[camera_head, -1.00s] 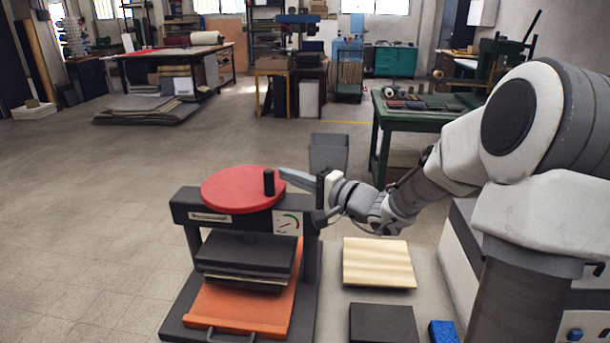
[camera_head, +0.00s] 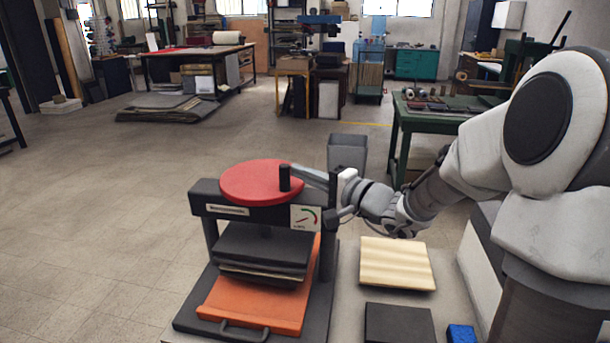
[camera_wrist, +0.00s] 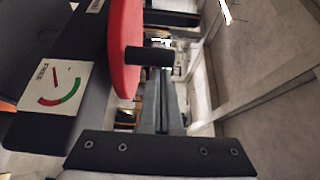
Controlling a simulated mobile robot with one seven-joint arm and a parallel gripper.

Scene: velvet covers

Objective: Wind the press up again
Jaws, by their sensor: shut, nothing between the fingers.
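The press (camera_head: 322,280) has a black frame and a round red wheel (camera_head: 250,178) on top. A black upright knob (camera_head: 285,180) stands at the wheel's right side; it also shows in the wrist view (camera_wrist: 150,56). The dark upper plate (camera_head: 262,246) sits low, on or just above a thin layered stack (camera_head: 262,271) over the orange tray (camera_head: 250,306). A gauge (camera_head: 306,218) with a red and green arc is on the frame. My gripper (camera_head: 298,172) is shut and empty, its tips right beside the knob; contact is unclear. It shows in the wrist view (camera_wrist: 163,80).
A pale ribbed board (camera_head: 397,264), a dark block (camera_head: 399,324) and a blue block (camera_head: 461,333) lie right of the press. A grey bin (camera_head: 347,152) and a green table (camera_head: 398,140) stand behind. Floor at left is clear.

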